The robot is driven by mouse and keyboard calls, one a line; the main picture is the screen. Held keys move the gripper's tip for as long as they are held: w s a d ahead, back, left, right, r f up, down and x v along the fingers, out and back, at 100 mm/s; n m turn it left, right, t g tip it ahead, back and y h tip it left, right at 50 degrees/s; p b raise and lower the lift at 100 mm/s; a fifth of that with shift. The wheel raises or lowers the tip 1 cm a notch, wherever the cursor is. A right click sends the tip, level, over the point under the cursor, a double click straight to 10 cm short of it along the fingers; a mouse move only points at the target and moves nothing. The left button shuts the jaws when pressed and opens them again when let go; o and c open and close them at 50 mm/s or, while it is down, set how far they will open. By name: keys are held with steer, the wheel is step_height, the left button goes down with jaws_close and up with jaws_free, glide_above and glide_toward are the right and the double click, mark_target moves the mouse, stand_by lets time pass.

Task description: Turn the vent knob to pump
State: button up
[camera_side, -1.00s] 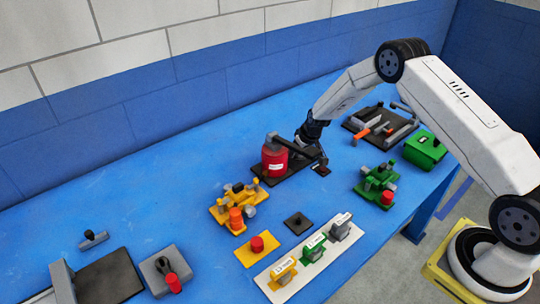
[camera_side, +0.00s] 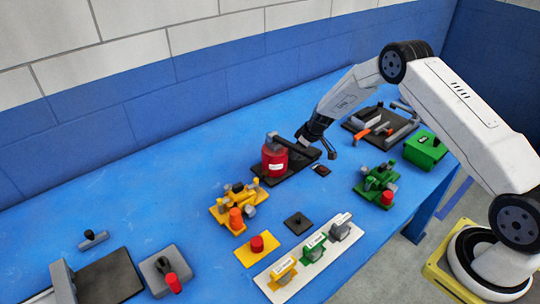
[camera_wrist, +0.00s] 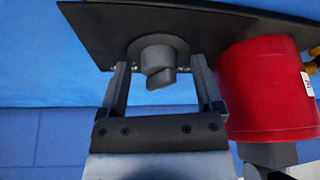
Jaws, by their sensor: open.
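A grey vent knob (camera_wrist: 158,62) stands on a black base plate (camera_wrist: 85,30) beside a red cylinder (camera_wrist: 265,85) in the wrist view. In the side view the red cylinder (camera_side: 274,160) stands on the same black plate (camera_side: 290,176); the knob cannot be made out there. My gripper (camera_wrist: 160,74) is open, with one finger on each side of the knob in the wrist picture. Gaps show between fingers and knob; I cannot tell how far the fingertips are along its height. In the side view my gripper (camera_side: 318,145) is over the right end of the plate.
A dark lever (camera_side: 292,146) runs from the cylinder's top toward my gripper. A yellow assembly (camera_side: 235,206) lies in front, a green one (camera_side: 377,184) to the right. A dark tool tray (camera_side: 375,128) and a green box (camera_side: 425,148) are behind right.

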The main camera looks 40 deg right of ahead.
steer(key=shift+d+r+n+y, duration=0.1)
steer(key=shift+n+y, duration=0.2)
steer(key=shift+n, duration=0.5)
step_height(320, 180, up, 24)
steer(key=s, duration=0.3)
steer(key=s+a+r+m+g+h, duration=0.1)
steer(key=s+a+r+m, duration=0.1)
steer(key=s+a, duration=0.6)
steer(key=shift+s+m, duration=0.3)
steer(key=shift+s, duration=1.75)
